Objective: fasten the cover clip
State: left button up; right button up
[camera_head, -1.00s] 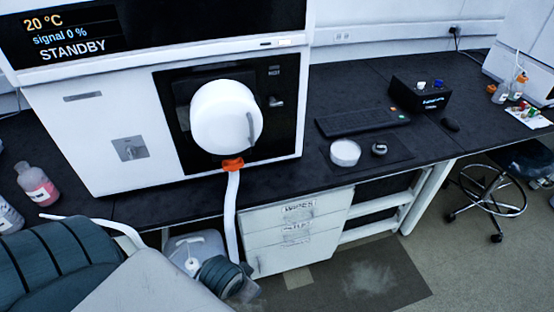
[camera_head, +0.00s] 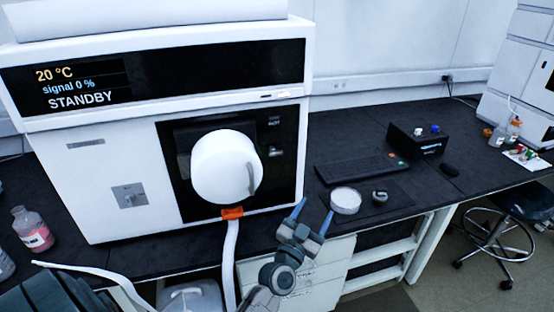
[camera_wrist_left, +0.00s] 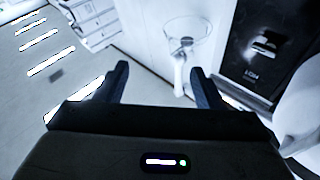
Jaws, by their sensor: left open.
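The round white cover (camera_head: 226,168) sits on the black front panel (camera_head: 285,180) of the white instrument. A grey lever-like clip (camera_head: 252,180) shows on the cover's right side; I cannot tell how it is seated. A small light catch (camera_head: 274,152) is on the panel to the right. My left gripper (camera_head: 313,213) is open and empty, its fingers pointing up, below and right of the cover and apart from it. In the left wrist view, the open fingers (camera_wrist_left: 158,75) hold nothing, and part of the cover (camera_wrist_left: 300,108) shows at the right edge. My right gripper is not in view.
A white hose (camera_head: 231,255) hangs from an orange collar (camera_head: 232,213) below the cover. A white round dish (camera_head: 345,201), a small dark object (camera_head: 379,197) and a keyboard (camera_head: 362,170) are on the dark bench to the right. A pink-liquid bottle (camera_head: 33,230) stands at the left.

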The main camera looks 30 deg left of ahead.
pick_arm(q)
jog(key=w+a+r+n+y, duration=0.25)
jog(key=a+n+y, duration=0.3)
jog(key=y, duration=0.35)
jog(key=n+g+y, duration=0.6)
jog(key=y, duration=0.1)
send_near(275, 151)
jog(key=p+x, duration=0.3)
jog(key=x, duration=0.5)
jog(key=shift+w+f+g, duration=0.15)
jog(key=shift+w+g, duration=0.05)
jog(key=shift+g, duration=0.1)
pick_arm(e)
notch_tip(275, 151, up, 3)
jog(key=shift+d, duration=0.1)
pick_arm(q)
jog(key=shift+a, duration=0.1)
jog(key=shift+n, duration=0.25)
jog(key=c, duration=1)
